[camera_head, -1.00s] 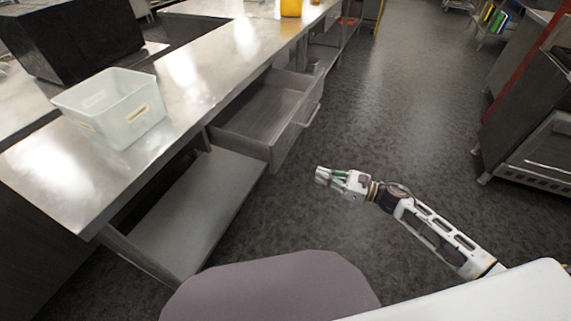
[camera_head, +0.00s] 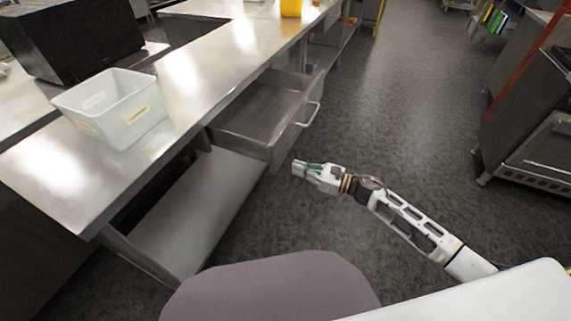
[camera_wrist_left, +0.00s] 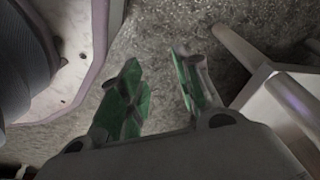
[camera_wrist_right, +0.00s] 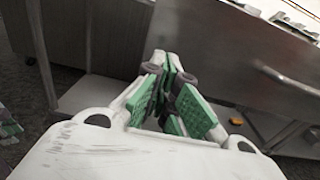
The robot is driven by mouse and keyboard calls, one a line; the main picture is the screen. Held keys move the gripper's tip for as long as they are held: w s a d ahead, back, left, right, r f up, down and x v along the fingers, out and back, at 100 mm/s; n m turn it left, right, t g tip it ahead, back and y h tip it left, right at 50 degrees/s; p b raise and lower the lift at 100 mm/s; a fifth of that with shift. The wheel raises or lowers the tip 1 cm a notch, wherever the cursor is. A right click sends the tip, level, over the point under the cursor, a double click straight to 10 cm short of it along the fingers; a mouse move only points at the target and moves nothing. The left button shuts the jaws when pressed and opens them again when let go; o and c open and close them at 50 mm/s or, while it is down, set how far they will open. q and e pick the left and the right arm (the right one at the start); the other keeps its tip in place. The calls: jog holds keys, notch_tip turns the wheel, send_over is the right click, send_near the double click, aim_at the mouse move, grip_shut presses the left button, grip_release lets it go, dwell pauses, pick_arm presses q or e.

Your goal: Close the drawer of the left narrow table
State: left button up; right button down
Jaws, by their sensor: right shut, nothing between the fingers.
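The drawer (camera_head: 262,112) of the metal table on the left is pulled out, its empty inside showing. Its front carries a bar handle (camera_head: 312,114). My right gripper (camera_head: 299,168) is shut and empty, just in front of the drawer's near lower corner; I cannot tell whether it touches. In the right wrist view, the closed fingers (camera_wrist_right: 168,68) point at the drawer front (camera_wrist_right: 222,55), with the handle (camera_wrist_right: 290,82) to the right. My left gripper (camera_wrist_left: 155,80) is open and empty above the floor; it is out of the head view.
A translucent bin (camera_head: 112,106) stands on the metal tabletop (camera_head: 190,70), with a black box (camera_head: 75,38) behind it. A lower shelf (camera_head: 195,205) lies below the drawer. Clear dark floor (camera_head: 400,110) spreads to the right, up to an oven (camera_head: 540,150).

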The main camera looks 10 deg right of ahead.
aim_at(278, 162)
jog(key=shift+x, duration=2.15)
jog(key=shift+w+a, duration=0.2)
jog(key=shift+a, duration=0.2)
pick_arm(q)
jog(key=shift+s+a+f, duration=0.3)
jog(key=shift+s+f, duration=0.1)
jog(key=shift+s, duration=0.05)
jog(key=shift+w+r, duration=0.1)
jog(key=shift+w, duration=0.1)
pick_arm(e)
jog(key=shift+w, duration=0.1)
pick_arm(q)
jog(key=shift+w+d, duration=0.1)
pick_arm(e)
jog(key=shift+a, duration=0.15)
